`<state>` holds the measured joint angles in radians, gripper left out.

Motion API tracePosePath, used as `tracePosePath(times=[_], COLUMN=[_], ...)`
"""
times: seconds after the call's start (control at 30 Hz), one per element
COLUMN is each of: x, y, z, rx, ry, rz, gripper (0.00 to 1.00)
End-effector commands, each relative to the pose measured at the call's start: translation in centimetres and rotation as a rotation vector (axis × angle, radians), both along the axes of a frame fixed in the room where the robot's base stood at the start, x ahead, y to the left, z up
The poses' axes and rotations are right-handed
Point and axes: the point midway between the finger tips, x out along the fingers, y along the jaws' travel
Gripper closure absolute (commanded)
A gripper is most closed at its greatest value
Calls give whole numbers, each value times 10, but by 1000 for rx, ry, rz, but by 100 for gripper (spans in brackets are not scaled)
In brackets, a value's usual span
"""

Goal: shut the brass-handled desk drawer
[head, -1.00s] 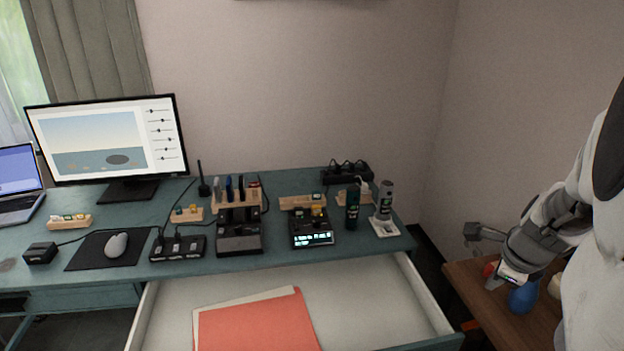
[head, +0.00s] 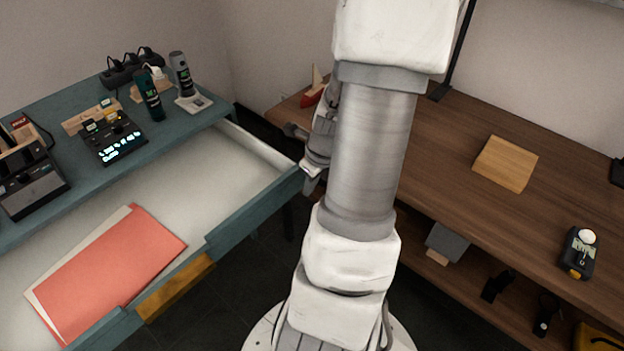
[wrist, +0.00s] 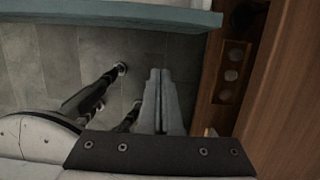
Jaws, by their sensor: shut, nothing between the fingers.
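The desk drawer (head: 225,172) is pulled well out of the teal desk (head: 185,122) in the head view. Its pale inside holds a red folder (head: 115,275) on paper. The brass handle (head: 175,287) is on the outer face of its teal front. In the wrist view a teal edge (wrist: 110,14), likely the drawer front, crosses the top. My gripper (wrist: 160,72) is shut and empty, with its fingertips a little short of that edge in the picture. In the head view my arm hides most of the hand, near the drawer's right front corner.
A brown wooden bench (head: 450,150) stands right of the drawer, with a wooden block (head: 505,163) and a handheld meter (head: 580,255) on it. Its wood is close on the right in the wrist view. Dark floor lies between desk and bench.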

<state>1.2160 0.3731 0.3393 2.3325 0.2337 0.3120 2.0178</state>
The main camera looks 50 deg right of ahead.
Motion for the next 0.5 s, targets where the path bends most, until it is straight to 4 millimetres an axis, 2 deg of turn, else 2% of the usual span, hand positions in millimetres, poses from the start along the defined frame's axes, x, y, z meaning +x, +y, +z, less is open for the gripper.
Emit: tracePosePath(times=[0.03, 0.13, 0.3, 0.5], x=[3, 8, 34, 46], y=[1, 1, 0, 0], z=[-16, -35, -28, -27], rx=[3, 2, -2, -1], ry=[1, 1, -1, -1], rz=[3, 3, 5, 2], gripper=[100, 100, 100, 100])
